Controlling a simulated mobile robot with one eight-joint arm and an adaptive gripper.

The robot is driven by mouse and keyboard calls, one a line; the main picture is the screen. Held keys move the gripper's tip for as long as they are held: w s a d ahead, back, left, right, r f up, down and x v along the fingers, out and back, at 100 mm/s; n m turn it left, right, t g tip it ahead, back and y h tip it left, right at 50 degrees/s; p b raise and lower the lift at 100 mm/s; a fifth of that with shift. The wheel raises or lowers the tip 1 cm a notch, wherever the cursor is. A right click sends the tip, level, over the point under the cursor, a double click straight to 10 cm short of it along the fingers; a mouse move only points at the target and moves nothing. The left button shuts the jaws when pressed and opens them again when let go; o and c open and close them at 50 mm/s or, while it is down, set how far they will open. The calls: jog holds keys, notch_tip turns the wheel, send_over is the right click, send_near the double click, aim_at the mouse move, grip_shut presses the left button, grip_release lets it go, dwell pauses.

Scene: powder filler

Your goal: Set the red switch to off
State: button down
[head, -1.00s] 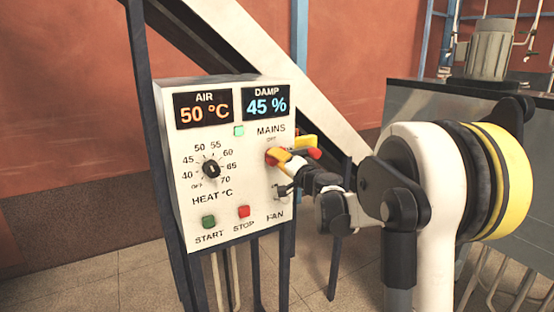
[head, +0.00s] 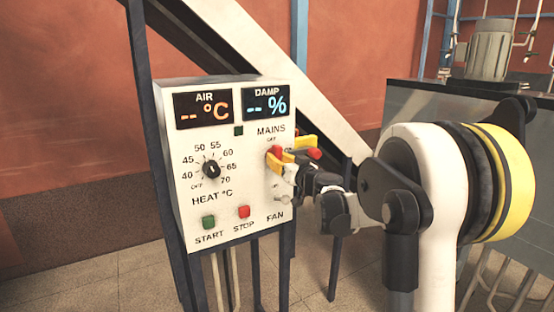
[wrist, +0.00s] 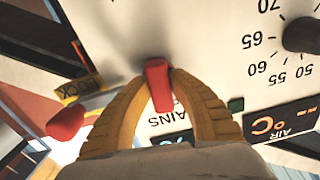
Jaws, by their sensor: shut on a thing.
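The red switch (head: 275,152) is under the MAINS label on the white control panel (head: 190,140). My gripper (head: 283,155) is at the panel, its yellow fingers shut on the red handle. In the wrist view the red switch (wrist: 158,85) lies between the two yellow fingertips (wrist: 160,75), which press on it from both sides. The OFF mark shows just above the switch in the head view. The fingers hide part of the switch's base. The AIR (head: 204,108) and DAMP (head: 266,103) displays show dashes, and the small lamp (head: 238,131) is dark.
The black HEAT knob (head: 211,169), the green START button (head: 208,222) and the red STOP button (head: 243,212) sit left of and below my gripper. A second red piece (wrist: 66,122) and a yellow LOCK tag (wrist: 80,90) are close beside one finger.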

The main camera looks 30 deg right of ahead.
jog(key=shift+n, duration=0.7)
jog(key=c, duration=1.2)
grip_release()
jog(key=shift+w, duration=0.1)
jog(key=s, duration=1.2)
jog(key=shift+d, duration=0.2)
